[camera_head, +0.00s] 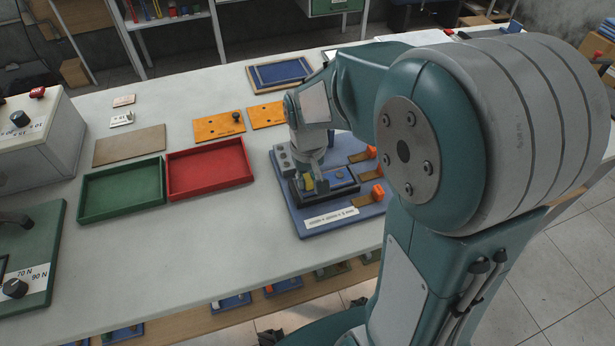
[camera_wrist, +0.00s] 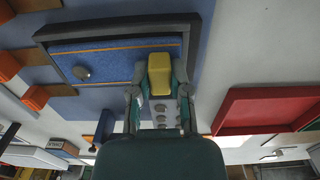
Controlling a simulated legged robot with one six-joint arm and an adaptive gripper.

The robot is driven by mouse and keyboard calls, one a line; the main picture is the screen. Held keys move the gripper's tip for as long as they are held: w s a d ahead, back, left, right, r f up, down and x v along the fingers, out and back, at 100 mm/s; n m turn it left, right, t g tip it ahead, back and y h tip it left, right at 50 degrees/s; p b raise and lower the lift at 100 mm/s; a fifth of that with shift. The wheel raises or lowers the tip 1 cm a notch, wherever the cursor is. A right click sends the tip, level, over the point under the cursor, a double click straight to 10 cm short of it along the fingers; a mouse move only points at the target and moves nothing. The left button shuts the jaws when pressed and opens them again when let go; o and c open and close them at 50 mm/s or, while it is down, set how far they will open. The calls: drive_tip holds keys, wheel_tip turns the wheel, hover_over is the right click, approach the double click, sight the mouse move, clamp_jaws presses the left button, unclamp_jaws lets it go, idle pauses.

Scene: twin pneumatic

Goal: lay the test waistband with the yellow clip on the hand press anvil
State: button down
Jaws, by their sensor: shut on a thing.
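The test waistband is a blue strip with orange stitch lines and a grey button (camera_wrist: 115,62); it also shows in the head view (camera_head: 345,181). It lies in a dark-rimmed tray (camera_head: 325,197) on a blue base board (camera_head: 295,217). The yellow clip (camera_wrist: 160,72) is at one end of the strip; it also shows in the head view (camera_head: 309,184). My gripper (camera_wrist: 160,90) is shut on the yellow clip, its fingers on both sides of it. I cannot tell whether the strip is lifted off the tray. The hand press anvil is not clearly identifiable.
A red tray (camera_head: 209,182) and a green tray (camera_head: 120,212) stand left of the board. A green unit (camera_head: 45,275) marked 70 N and 90 N stands at far left, a grey control box (camera_head: 45,137) behind it. Orange clips (camera_head: 378,193) lie right.

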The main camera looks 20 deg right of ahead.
drive_tip(key=c, duration=0.6)
unclamp_jaws()
drive_tip(key=shift+c, duration=0.2)
drive_tip(key=shift+o, duration=0.3)
drive_tip(key=shift+d, duration=0.15)
drive_tip(key=shift+d, duration=0.1)
wheel_tip(320, 180, up, 12)
drive_tip(key=s+r+t, duration=0.2)
drive_tip(key=s+t, duration=0.3)
drive_tip(key=s, duration=0.9)
drive_tip(key=shift+t, duration=0.3)
